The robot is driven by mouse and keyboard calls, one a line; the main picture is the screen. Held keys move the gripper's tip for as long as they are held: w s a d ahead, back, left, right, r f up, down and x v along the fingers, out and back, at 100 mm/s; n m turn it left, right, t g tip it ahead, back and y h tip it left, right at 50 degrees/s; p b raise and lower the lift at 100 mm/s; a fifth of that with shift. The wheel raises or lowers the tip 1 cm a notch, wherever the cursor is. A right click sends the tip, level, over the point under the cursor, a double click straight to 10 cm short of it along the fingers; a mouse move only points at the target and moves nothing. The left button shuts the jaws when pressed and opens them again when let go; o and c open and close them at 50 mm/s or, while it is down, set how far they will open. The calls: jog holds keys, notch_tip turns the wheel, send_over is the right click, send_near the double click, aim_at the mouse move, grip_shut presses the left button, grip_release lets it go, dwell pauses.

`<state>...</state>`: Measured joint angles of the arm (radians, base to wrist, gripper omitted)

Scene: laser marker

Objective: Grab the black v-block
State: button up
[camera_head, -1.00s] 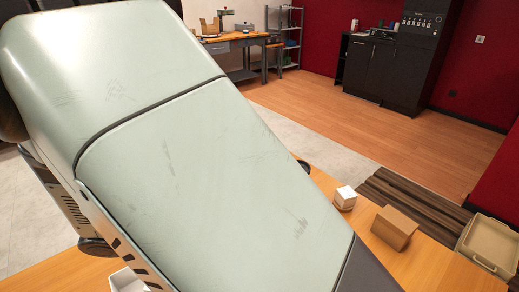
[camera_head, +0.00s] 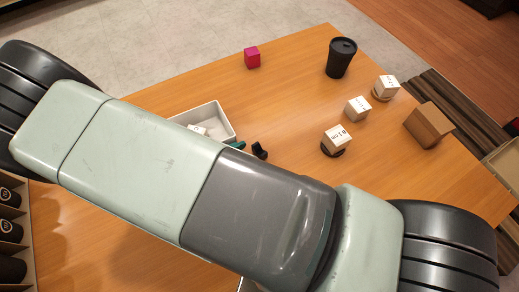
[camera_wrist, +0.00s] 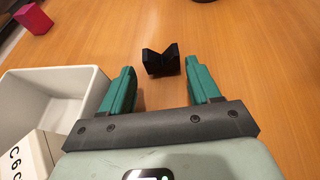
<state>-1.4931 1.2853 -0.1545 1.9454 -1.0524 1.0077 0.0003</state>
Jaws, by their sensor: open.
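The black v-block (camera_wrist: 161,61) stands on the wooden table with its notch facing up. In the wrist view it lies just beyond and between the two green fingers of my gripper (camera_wrist: 160,85), which are open and empty. In the head view the black v-block (camera_head: 259,150) shows as a small dark shape beside my arm. One green fingertip of my gripper (camera_head: 238,145) shows left of it; the rest of the gripper is hidden behind my arm.
A white bin (camera_head: 215,115) holding a white lettered block stands left of my gripper. A pink cube (camera_head: 252,58), a black cup (camera_head: 341,58), several white lettered blocks and a brown cardboard piece (camera_head: 428,125) stand on the table (camera_head: 290,90). The table beyond the v-block is clear.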

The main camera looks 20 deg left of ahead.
aim_at(260, 152)
jog(key=x, duration=0.5)
jog(key=shift+d, duration=0.2)
jog(key=c, duration=0.7)
